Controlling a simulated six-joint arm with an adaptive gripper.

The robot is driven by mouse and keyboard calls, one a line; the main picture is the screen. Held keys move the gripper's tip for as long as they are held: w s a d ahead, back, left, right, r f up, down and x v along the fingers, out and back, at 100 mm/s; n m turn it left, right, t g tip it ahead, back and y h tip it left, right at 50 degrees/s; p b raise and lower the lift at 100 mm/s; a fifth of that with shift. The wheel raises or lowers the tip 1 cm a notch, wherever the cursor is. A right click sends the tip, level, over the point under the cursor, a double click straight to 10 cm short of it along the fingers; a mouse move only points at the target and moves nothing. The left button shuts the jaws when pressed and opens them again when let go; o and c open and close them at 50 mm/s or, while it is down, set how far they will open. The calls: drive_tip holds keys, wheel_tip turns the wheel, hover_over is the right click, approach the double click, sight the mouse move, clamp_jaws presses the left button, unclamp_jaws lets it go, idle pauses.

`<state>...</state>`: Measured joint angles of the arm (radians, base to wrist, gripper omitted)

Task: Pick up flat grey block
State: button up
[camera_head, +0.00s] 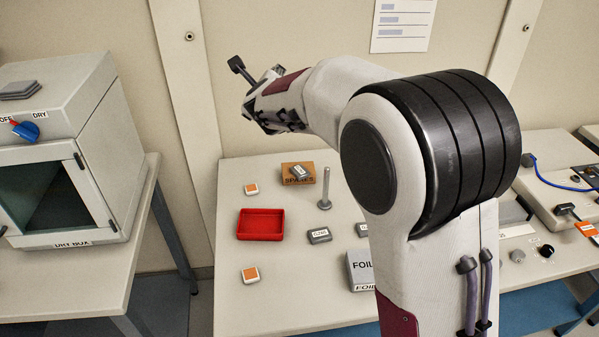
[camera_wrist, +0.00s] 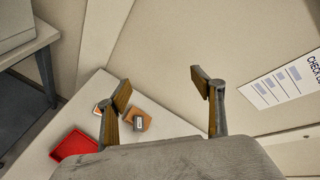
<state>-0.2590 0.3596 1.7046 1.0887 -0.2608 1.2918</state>
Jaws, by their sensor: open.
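A small dark grey block with a white label (camera_head: 299,171) lies on a brown SPARES box; it also shows in the wrist view (camera_wrist: 139,123). A similar labelled grey block (camera_head: 320,235) lies on the table right of the red tray, and another (camera_head: 362,230) is partly hidden by my arm. Flat grey plates (camera_head: 20,90) lie on top of the dry box at the left. I cannot tell which of these the task means. My gripper (camera_head: 248,88) is open and empty, high above the table's back; its two fingers stand apart in the wrist view (camera_wrist: 160,88).
The brown box (camera_head: 291,182) and red tray (camera_head: 239,224) stand on the table, with orange-and-white tiles (camera_head: 250,275) and an upright metal post (camera_head: 325,190). A FOIL box (camera_head: 359,270) stands at the front, partly behind my arm. The dry box (camera_head: 70,150) stands on a separate table.

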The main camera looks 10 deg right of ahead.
drive_tip(key=w+f+m+h, duration=0.3)
drive_tip(key=w+f+m, duration=0.2)
drive_tip(key=f+m, duration=0.1)
drive_tip(key=m+g+h, duration=0.5)
drive_tip(key=m+h, duration=0.1)
drive_tip(key=m, duration=0.7)
approach(300, 172)
drive_tip(key=w+a, duration=0.1)
drive_tip(key=shift+w+f, duration=0.15)
drive_tip(key=shift+f, duration=0.15)
drive_tip(key=shift+x, duration=1.25)
drive_tip(key=shift+d, duration=0.1)
